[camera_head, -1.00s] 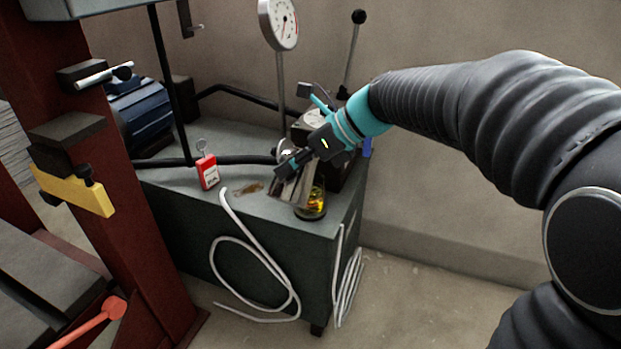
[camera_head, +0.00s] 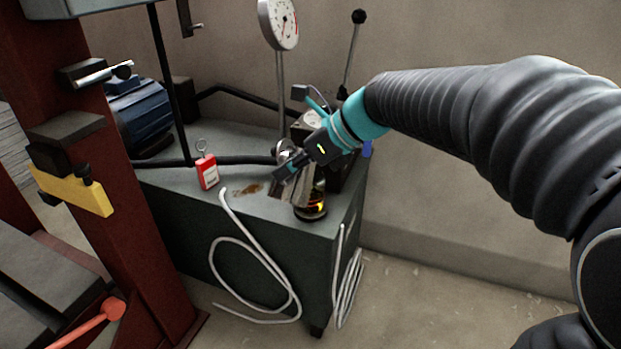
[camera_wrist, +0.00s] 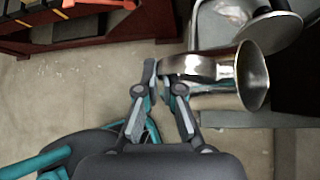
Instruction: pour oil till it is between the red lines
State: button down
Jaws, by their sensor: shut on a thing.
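My gripper (camera_head: 282,170) is shut on a shiny metal jug (camera_head: 289,191) above the front right corner of the green-grey cabinet top. In the wrist view my gripper (camera_wrist: 163,82) pinches the jug's handle side, and the jug (camera_wrist: 212,72) lies sideways with its wide mouth to the right. A small glass vessel (camera_head: 315,207) with yellow, glowing oil and a dark base stands just below and right of the jug. The jug partly covers it. The red lines and the exact oil level cannot be made out.
The cabinet (camera_head: 270,215) carries a red tag-like box (camera_head: 208,171), a brown stain (camera_head: 248,188) and black pipes. A dial gauge (camera_head: 279,24) and a lever (camera_head: 352,50) rise behind. A white hose (camera_head: 255,262) hangs in front. A red steel frame stands left.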

aim_at(285, 201)
jog(key=shift+s+a+f+n+t+b, duration=0.1)
jog(key=shift+s+f+n+t+b, duration=0.15)
jog(key=shift+f, duration=0.2)
jog(key=shift+s+a+f+n+t+b, duration=0.1)
jog(key=shift+f+t+b, duration=0.2)
jog(key=shift+f, duration=0.1)
jog(key=shift+h, duration=0.3)
jog(key=shift+s+a+f+b, duration=0.1)
jog(key=shift+s+f+b, duration=0.25)
jog(key=shift+f+b, duration=0.15)
jog(key=s+a+f+n+t+h+b, duration=0.1)
jog(key=s+f+t+b, duration=0.1)
jog(key=f+b, duration=0.2)
jog(key=s+a+f+n+t+b, duration=0.1)
jog(key=s+f+t+b, duration=0.1)
jog(key=f+b, duration=0.3)
notch_tip(285, 201, down, 2)
jog(key=shift+s+n+t+h, duration=0.15)
jog(key=shift+n+t+h, duration=0.25)
jog(key=shift+t, duration=0.25)
